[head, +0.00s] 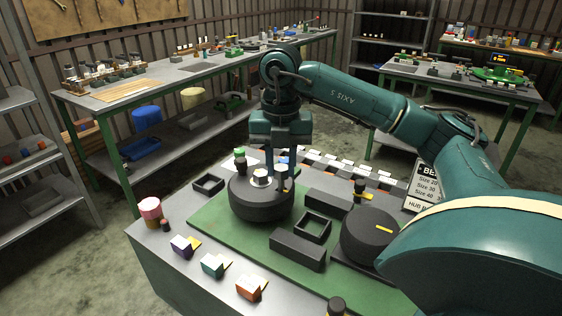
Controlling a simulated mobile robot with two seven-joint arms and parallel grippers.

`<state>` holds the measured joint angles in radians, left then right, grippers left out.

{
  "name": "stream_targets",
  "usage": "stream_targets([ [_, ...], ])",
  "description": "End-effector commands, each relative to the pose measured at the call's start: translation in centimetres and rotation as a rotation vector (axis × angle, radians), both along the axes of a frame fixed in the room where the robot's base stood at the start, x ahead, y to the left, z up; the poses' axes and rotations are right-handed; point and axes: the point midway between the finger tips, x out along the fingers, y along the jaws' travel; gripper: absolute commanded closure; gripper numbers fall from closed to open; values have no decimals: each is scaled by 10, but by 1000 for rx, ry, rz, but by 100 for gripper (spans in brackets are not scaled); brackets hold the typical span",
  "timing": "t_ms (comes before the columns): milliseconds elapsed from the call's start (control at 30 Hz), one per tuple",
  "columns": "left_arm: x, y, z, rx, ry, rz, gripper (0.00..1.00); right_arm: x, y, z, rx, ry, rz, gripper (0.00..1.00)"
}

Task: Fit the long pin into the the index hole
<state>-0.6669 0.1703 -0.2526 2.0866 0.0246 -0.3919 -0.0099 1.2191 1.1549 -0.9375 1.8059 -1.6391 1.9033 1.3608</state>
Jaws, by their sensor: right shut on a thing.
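My right gripper (281,158) comes down from above over the right part of a dark round housing (262,207). It is shut on a thin dark piece (281,172), which looks like the long pin. The pin's lower end is at the top of the housing; I cannot tell whether it is in a hole, touching or just above. The index hole cannot be made out. My left gripper is not in view.
The housing stands on a green mat (216,221). A second dark round part (369,236), dark blocks and open trays (313,227) lie to its right. Small coloured-label boxes (212,265) line the front. Several parts bins (340,168) stand behind.

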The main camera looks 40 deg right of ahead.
Motion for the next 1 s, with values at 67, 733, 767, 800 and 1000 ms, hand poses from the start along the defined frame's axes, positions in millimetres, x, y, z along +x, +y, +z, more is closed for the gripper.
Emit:
stream_targets([
  [67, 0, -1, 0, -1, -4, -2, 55, 0, 0, -3, 0, -1, 0, 100],
  [733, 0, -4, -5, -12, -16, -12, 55, 0, 0, -19, 1, -2, 0, 100],
  [767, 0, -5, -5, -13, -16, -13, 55, 0, 0, -20, 1, -2, 0, 100],
  [800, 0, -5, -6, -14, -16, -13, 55, 0, 0, -21, 1, -2, 0, 100],
  [1000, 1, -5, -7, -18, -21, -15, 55, 0, 0, -26, 1, -2, 0, 100],
])
